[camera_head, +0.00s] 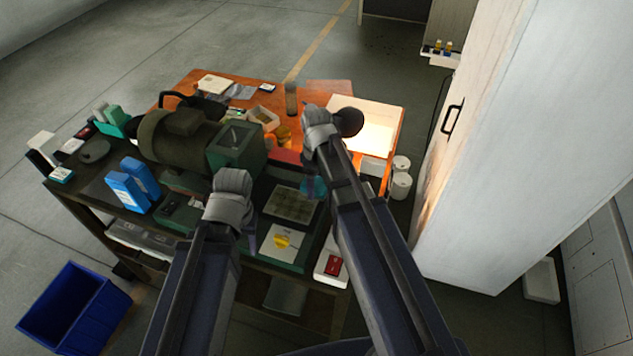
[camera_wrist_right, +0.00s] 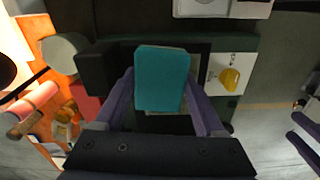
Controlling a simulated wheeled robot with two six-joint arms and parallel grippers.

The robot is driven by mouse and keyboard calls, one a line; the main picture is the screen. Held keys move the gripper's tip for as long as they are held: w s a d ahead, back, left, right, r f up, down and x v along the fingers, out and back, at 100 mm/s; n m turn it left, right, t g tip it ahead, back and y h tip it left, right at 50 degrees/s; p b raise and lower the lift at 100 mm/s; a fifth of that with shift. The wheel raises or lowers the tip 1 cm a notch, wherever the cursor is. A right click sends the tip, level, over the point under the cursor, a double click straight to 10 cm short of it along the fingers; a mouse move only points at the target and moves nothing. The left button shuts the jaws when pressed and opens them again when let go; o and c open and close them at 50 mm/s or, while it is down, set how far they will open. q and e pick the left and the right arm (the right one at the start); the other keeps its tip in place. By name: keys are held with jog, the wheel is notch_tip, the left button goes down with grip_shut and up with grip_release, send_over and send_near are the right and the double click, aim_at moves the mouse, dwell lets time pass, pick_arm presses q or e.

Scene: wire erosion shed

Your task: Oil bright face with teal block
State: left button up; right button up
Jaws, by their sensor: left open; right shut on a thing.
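The teal block (camera_wrist_right: 162,80) is between the purple fingers of my right gripper (camera_wrist_right: 163,105), which is shut on it. It hides much of what lies below it in the right wrist view. In the head view the block (camera_head: 314,187) shows partly behind my right arm, near the grey gridded plate (camera_head: 291,205) in a dark green frame. I cannot tell whether the block touches the plate, or whether this plate is the bright face. My left gripper (camera_head: 251,238) is open and empty left of the plate's front; its fingers show at the right edge of the wrist view.
A green motor-like machine (camera_head: 185,138) stands left on the bench. Blue boxes (camera_head: 128,190) are at its front left. A white card with a yellow piece (camera_head: 283,241) and a red-marked white box (camera_head: 332,267) lie at the front. A white cabinet (camera_head: 520,130) stands right.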

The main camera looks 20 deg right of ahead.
aim_at(283, 196)
jog(key=shift+f+b, duration=2.4)
jog(key=shift+f, duration=0.25)
jog(key=shift+f+b, duration=1)
jog(key=shift+f, duration=0.05)
jog(key=shift+r, duration=0.1)
jog(key=shift+w, duration=0.1)
jog(key=shift+w+a+r, duration=0.1)
jog(key=shift+w+a, duration=0.35)
jog(key=shift+a, duration=0.25)
jog(key=shift+w+a, duration=0.45)
jog(key=shift+a, duration=0.2)
jog(key=shift+w+a, duration=0.55)
jog(key=shift+a, duration=0.3)
jog(key=shift+w+a, duration=0.5)
jog(key=shift+a, duration=0.3)
jog(key=shift+w+a+f, duration=0.1)
jog(key=shift+w+a, duration=0.4)
jog(key=shift+a, duration=0.25)
jog(key=shift+w+a+f, duration=0.1)
jog(key=shift+w+a, duration=0.35)
jog(key=shift+a, duration=0.3)
